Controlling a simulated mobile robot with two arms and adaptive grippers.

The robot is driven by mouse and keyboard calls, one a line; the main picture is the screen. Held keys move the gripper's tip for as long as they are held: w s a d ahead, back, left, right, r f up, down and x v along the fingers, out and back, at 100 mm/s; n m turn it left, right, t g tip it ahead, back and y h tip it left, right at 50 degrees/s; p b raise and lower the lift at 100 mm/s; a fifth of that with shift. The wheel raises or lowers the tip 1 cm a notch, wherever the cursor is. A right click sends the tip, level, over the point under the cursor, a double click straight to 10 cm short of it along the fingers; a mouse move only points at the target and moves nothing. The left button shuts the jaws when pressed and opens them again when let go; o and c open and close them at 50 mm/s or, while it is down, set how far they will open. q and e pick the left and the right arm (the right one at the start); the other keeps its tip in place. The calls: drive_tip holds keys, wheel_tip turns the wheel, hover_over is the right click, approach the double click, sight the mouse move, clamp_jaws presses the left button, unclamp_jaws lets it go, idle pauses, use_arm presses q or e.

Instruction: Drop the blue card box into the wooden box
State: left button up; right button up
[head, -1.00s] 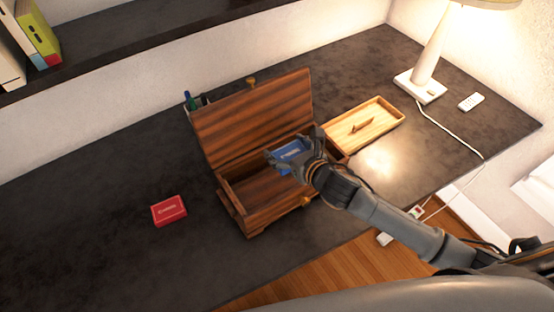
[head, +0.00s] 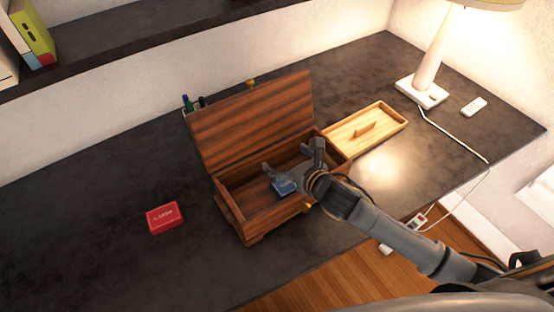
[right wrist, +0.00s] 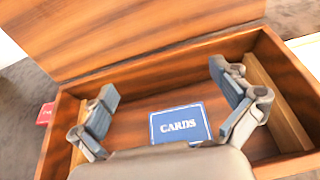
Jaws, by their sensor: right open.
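The wooden box (head: 232,207) stands on the dark desk with its lid raised at the back. The blue card box (head: 284,188) lies inside it, partly hidden by my gripper in the head view. In the right wrist view the blue card box (right wrist: 180,124) lies flat on the floor of the wooden box (right wrist: 150,74), its "CARDS" label facing up. My right gripper (head: 293,158) is open over the wooden box. Its fingers (right wrist: 168,98) are spread wide, one to each side of the card box, touching nothing I can make out. My left gripper is not in view.
A red card box (head: 165,217) lies on the desk left of the wooden box. A light wooden tray (head: 385,137) lies to the right. A lamp (head: 424,90) and a white remote (head: 474,106) are at the far right. Pens stand behind the lid.

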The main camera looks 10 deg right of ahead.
drive_tip(key=shift+s, duration=0.15)
drive_tip(key=v, duration=1.1)
drive_tip(key=shift+s+r, duration=0.25)
drive_tip(key=shift+s, duration=0.05)
drive_tip(key=shift+d, duration=0.15)
